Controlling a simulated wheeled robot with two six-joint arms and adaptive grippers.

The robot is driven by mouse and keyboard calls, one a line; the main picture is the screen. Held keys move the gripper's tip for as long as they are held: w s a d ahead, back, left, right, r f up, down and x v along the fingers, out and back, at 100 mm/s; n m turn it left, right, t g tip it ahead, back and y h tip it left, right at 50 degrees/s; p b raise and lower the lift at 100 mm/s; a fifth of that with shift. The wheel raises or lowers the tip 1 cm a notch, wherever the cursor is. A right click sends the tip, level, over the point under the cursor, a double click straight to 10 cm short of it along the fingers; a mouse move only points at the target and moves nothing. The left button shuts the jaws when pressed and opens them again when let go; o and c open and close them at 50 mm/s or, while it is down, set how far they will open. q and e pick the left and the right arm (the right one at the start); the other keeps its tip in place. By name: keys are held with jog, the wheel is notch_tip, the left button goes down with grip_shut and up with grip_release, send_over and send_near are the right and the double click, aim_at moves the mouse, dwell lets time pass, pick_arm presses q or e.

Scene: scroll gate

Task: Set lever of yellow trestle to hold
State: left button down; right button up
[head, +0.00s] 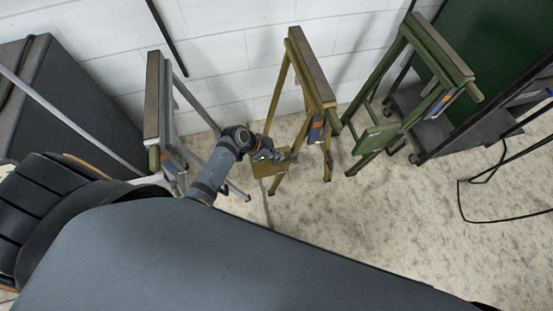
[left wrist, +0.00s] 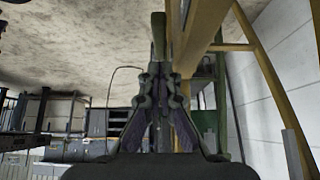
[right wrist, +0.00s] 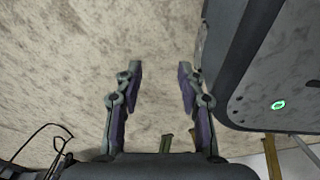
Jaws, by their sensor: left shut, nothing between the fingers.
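The yellow trestle (head: 312,66) stands near the wall between a grey and a green trestle. A small blue and orange plate (head: 317,128) sits on its near end, with a dark olive handle (head: 335,119) beside it. A yellow panel (head: 265,169) hangs low on the trestle, partly behind my left gripper (head: 288,157). In the left wrist view my left gripper (left wrist: 158,78) is shut and empty. A dark olive bar (left wrist: 158,32) shows just beyond its tips, beside the yellow frame (left wrist: 205,30); contact cannot be told. My right gripper (right wrist: 160,72) is open and empty over the floor.
The grey trestle (head: 153,95) stands left of my left arm. The green trestle (head: 440,55) stands at the right, near a dark cart (head: 418,100) and a black cable (head: 460,205). The speckled floor (head: 380,220) in front is clear.

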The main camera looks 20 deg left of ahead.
pick_arm(q)
jog(key=shift+s+a+f, duration=0.1)
jog(key=shift+f, duration=0.5)
jog(key=shift+s+a+f, duration=0.1)
jog(key=shift+f, duration=0.5)
